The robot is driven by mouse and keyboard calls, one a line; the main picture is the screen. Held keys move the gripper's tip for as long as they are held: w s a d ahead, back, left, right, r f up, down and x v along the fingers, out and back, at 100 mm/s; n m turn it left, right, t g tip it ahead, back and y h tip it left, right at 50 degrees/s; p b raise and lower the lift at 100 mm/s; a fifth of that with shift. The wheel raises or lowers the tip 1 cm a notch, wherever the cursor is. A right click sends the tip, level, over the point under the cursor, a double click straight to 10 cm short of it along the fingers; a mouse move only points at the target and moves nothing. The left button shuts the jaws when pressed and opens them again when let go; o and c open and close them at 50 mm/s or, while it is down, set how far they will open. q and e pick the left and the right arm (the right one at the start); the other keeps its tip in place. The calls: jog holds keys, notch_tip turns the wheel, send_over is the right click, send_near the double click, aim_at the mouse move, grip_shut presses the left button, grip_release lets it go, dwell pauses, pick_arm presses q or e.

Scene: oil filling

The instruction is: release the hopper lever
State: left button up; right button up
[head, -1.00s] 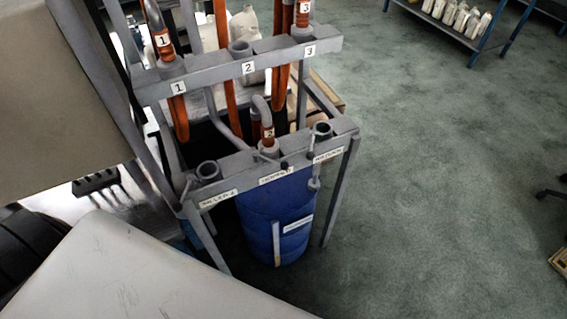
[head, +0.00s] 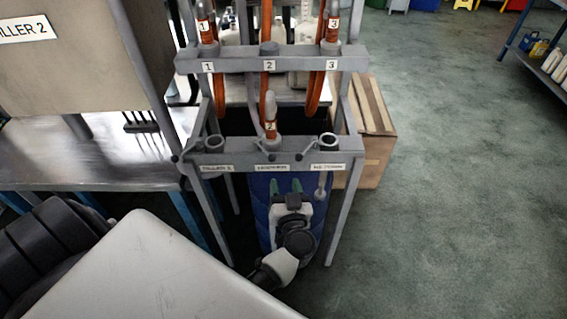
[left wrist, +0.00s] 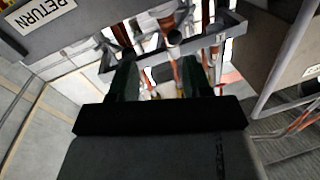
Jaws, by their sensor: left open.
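A grey rack holds a lower bar (head: 225,159) with three sockets, each with a label below; the print is small and blurred. Hose end 2 (head: 270,115) stands in the middle socket. Small levers with dark knobs sit along the bar: one at the left end (head: 177,157), one near the middle (head: 271,157) and one by the right socket (head: 299,157). I cannot tell surely which is the hopper lever. My left gripper (head: 285,186) is open, just below the middle label in the picture, fingers pointing toward the bar. It shows open in the left wrist view (left wrist: 158,75), apparently empty.
A blue barrel (head: 260,205) stands under the rack, partly hidden by my left arm. The upper bar (head: 235,65) carries hoses 1 (head: 206,35) and 3 (head: 331,35). A cardboard box (head: 375,150) stands right of the rack.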

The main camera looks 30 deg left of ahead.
aim_at(272, 161)
pick_arm(q)
jog(key=shift+n+g+y, duration=0.3)
jog(key=shift+n+g, duration=0.2)
jog(key=w+a, duration=0.1)
jog(key=a, duration=0.2)
jog(key=w+a+r, duration=0.1)
jog(key=shift+w+a+r, duration=0.1)
jog(key=shift+w+a, duration=0.2)
jog(key=shift+a, duration=0.1)
jog(key=x, duration=0.6)
jog(key=shift+d+p, duration=0.1)
jog(key=shift+p, duration=0.3)
pick_arm(e)
jog(key=shift+s+a+r, duration=0.25)
jog(key=shift+a+r, duration=0.3)
jog(key=shift+a, duration=0.15)
